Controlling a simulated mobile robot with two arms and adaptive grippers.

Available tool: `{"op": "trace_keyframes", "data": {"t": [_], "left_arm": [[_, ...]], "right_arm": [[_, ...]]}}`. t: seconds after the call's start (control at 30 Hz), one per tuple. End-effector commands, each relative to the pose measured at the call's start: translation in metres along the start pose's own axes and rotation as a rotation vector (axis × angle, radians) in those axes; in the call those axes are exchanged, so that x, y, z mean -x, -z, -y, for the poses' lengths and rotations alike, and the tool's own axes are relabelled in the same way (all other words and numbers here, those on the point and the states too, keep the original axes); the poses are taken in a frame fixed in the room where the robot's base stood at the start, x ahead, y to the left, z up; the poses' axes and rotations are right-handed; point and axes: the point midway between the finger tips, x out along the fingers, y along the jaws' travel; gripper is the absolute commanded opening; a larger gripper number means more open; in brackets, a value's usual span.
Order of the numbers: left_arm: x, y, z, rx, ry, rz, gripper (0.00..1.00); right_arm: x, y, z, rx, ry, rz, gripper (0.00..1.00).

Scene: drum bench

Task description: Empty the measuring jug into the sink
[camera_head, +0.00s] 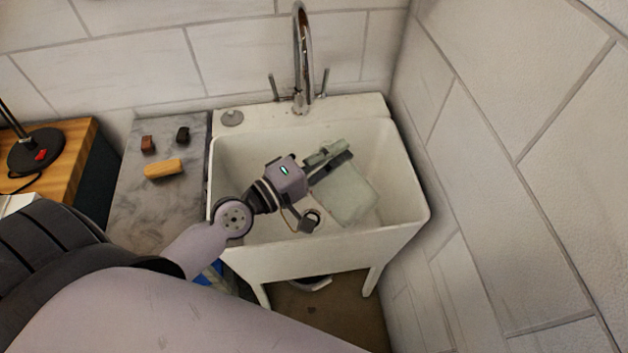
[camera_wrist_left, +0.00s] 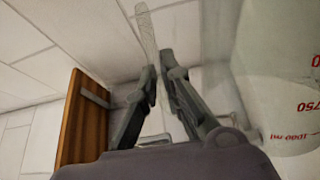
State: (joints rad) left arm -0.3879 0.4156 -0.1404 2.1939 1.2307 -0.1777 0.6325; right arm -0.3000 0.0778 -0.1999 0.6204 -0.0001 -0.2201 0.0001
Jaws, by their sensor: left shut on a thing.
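The measuring jug (camera_head: 347,197) is a pale, translucent vessel held inside the white sink basin (camera_head: 402,180). My left gripper (camera_head: 330,160) reaches in over the basin and is shut on the jug near its handle. In the head view the jug's side faces up, so it looks tipped over. In the left wrist view the jug (camera_wrist_left: 287,110) fills the right side, with red volume marks, and the left gripper's fingers (camera_wrist_left: 160,75) pinch a thin, clear strip. I cannot tell whether liquid is in the jug. My right gripper is not in view.
A marble counter (camera_head: 137,205) at left holds a wooden block (camera_head: 165,168) and two small dark items. A tiled wall (camera_head: 500,160) stands close at right.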

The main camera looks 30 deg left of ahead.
Motion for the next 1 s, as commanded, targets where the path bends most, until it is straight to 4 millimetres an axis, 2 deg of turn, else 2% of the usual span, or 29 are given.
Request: {"op": "trace_keyframes", "data": {"t": [0.27,0.33,0.57,0.6,0.7,0.83,1.0], "left_arm": [[-0.001,-0.023,0.009,-0.137,0.0,0.007,0.0],[-0.001,-0.032,-0.002,-0.172,-0.001,0.008,0.0],[-0.002,-0.06,-0.017,-0.291,-0.003,0.013,0.0],[-0.002,-0.066,-0.012,-0.337,-0.002,0.015,0.0],[-0.002,-0.08,-0.011,-0.446,-0.002,0.02,0.0],[-0.002,-0.095,-0.027,-0.584,-0.002,0.026,0.0],[-0.003,-0.115,-0.016,-0.781,-0.001,0.041,0.0]], "right_arm": [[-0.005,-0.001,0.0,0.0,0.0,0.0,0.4],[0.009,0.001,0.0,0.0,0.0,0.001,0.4],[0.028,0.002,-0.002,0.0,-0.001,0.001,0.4],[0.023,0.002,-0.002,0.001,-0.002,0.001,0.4],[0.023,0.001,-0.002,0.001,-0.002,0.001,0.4],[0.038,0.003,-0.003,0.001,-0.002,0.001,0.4],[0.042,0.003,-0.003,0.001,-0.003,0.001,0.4]]}}
